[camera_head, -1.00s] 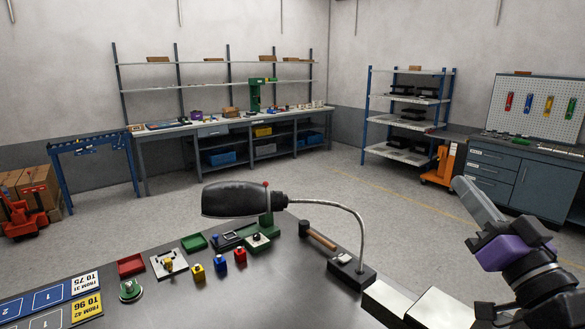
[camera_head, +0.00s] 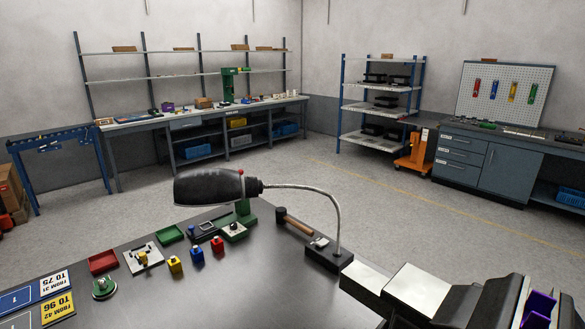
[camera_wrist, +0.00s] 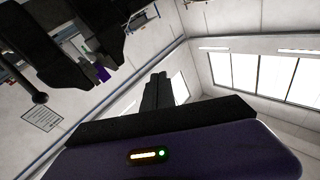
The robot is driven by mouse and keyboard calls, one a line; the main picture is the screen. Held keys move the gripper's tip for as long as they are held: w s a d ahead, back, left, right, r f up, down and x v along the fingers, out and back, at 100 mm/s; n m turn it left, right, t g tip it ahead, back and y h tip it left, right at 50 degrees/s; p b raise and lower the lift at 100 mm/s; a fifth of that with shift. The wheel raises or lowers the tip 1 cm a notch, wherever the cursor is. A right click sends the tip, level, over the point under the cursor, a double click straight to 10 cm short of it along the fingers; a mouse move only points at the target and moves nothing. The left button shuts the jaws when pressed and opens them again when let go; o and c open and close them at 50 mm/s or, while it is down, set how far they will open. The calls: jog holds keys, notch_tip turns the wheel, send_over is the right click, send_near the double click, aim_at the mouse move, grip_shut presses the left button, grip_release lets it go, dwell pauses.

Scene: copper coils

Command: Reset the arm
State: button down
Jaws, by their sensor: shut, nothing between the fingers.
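My gripper (camera_wrist: 158,82) shows in the wrist view with its dark fingers together and nothing between them. It points up toward the pale ceiling and the bright windows (camera_wrist: 243,70). I cannot make out the fingers there.
A dark workbench (camera_head: 225,285) fills the front. On it stand a gooseneck lamp (camera_head: 208,187), a hammer (camera_head: 295,222), a red tray (camera_head: 103,262), a green tray (camera_head: 171,234) and small coloured blocks. Open floor (camera_head: 330,185) lies beyond, before shelves and cabinets.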

jog(key=c, duration=2)
grip_release()
jog(key=s+a+f+n+g+y, duration=0.1)
jog(key=s+f, duration=0.2)
jog(key=s, duration=0.2)
jog(key=s+a+f+n+g+y, duration=0.1)
jog(key=s+f+n+g+y, duration=0.1)
jog(key=s+f, duration=0.2)
jog(key=s+a+f+n+g+y+b, duration=0.1)
jog(key=s+a+f+n+y, duration=0.1)
jog(key=s, duration=0.5)
jog(key=shift+f+g, duration=0.3)
jog(key=shift+f, duration=0.4)
jog(key=o, duration=0.3)
jog(key=shift+a, duration=0.1)
jog(key=shift+o, duration=0.7)
jog(key=shift+w, duration=0.1)
